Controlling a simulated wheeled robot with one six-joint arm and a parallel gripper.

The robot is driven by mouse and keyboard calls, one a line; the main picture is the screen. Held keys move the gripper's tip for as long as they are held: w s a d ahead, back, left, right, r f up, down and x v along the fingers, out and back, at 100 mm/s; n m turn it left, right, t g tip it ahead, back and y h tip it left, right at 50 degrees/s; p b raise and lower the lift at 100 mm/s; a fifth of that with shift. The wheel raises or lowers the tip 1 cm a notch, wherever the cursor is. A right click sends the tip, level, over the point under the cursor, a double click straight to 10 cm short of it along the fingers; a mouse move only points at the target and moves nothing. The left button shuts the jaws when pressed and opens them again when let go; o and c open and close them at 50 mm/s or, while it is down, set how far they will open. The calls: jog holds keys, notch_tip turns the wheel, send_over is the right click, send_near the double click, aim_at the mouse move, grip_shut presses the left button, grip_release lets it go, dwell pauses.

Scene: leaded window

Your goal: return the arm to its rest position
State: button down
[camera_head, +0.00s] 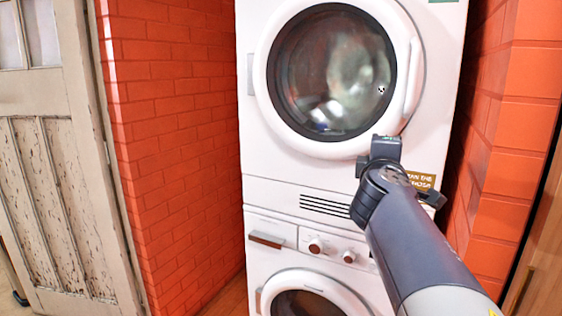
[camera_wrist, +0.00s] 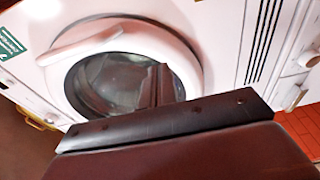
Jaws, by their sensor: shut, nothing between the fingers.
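My gripper (camera_head: 386,147) is at the end of my outstretched grey arm in the head view. It is in front of the upper white machine (camera_head: 262,150), overlapping the lower right of its round door (camera_head: 280,110) in the picture. Whether it touches the machine I cannot tell. In the wrist view the dark fingers (camera_wrist: 159,86) are together and hold nothing. They overlap the round door (camera_wrist: 188,62), which appears closed and tilted in that view. The dark gripper body hides the lower part of the wrist view.
A lower white machine (camera_head: 270,224) with knobs and a round door stands under the upper one. Orange brick walls flank the stack on the left (camera_head: 175,130) and right (camera_head: 515,130). A worn panelled door (camera_head: 65,180) is at the far left.

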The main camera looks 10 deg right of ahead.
jog(key=shift+w, duration=0.1)
jog(key=x, duration=1)
jog(key=shift+d+p, duration=0.3)
jog(key=shift+d, duration=0.15)
jog(key=shift+f, duration=0.1)
